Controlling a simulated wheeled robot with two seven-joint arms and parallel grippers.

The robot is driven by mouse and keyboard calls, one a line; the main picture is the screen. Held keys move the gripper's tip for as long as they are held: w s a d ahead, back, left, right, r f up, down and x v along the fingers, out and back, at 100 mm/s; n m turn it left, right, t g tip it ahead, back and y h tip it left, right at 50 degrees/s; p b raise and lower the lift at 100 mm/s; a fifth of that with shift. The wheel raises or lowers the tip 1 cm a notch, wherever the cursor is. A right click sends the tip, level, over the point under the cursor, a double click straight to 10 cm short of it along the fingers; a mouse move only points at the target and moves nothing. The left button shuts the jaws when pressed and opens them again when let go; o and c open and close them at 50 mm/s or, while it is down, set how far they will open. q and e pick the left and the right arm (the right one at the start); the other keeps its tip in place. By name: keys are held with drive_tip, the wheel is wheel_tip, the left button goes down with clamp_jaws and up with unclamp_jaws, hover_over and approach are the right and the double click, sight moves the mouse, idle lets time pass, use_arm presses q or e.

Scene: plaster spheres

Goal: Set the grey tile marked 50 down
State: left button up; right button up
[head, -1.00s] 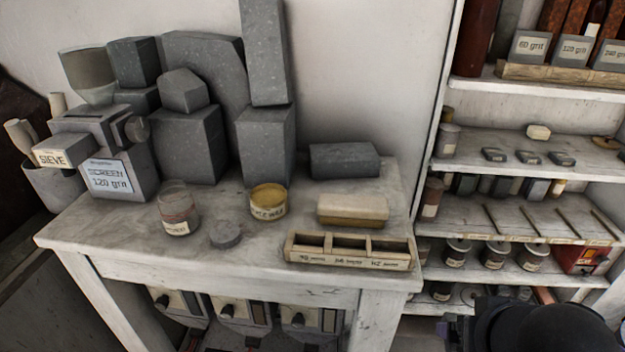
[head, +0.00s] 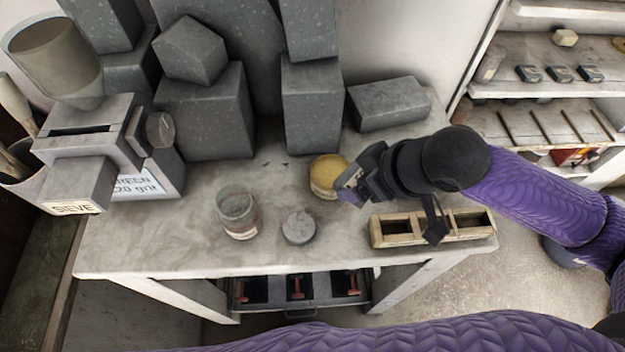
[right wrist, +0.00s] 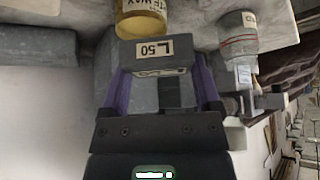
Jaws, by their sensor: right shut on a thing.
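My right gripper (head: 354,190) reaches in from the right over the table. In the right wrist view, the gripper (right wrist: 160,78) is shut on the grey tile marked 50 (right wrist: 130,54), with one purple finger at each side. The tile's pale label faces the camera. In the head view the tile is mostly hidden by the gripper, close to the yellow wax tin. I cannot tell whether it touches the table top (head: 180,236). My left gripper is not in view.
The yellow wax tin (head: 326,172), a glass jar (head: 238,216) and a round grey disc (head: 299,228) stand near the gripper. A wooden compartment tray (head: 392,240) lies at the front right, below my arm. Grey blocks (head: 312,110) fill the back. Bare table shows at the front left.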

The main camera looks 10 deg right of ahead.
sight(344, 211)
drive_tip(key=f+b, duration=0.3)
drive_tip(key=f, duration=0.7)
drive_tip(key=shift+s, duration=0.2)
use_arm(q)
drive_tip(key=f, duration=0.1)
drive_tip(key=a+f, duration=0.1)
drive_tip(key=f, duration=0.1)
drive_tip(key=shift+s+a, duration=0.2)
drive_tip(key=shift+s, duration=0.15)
use_arm(e)
drive_tip(key=o, duration=1)
drive_tip(key=shift+f, duration=0.1)
drive_tip(key=shift+o, duration=1.1)
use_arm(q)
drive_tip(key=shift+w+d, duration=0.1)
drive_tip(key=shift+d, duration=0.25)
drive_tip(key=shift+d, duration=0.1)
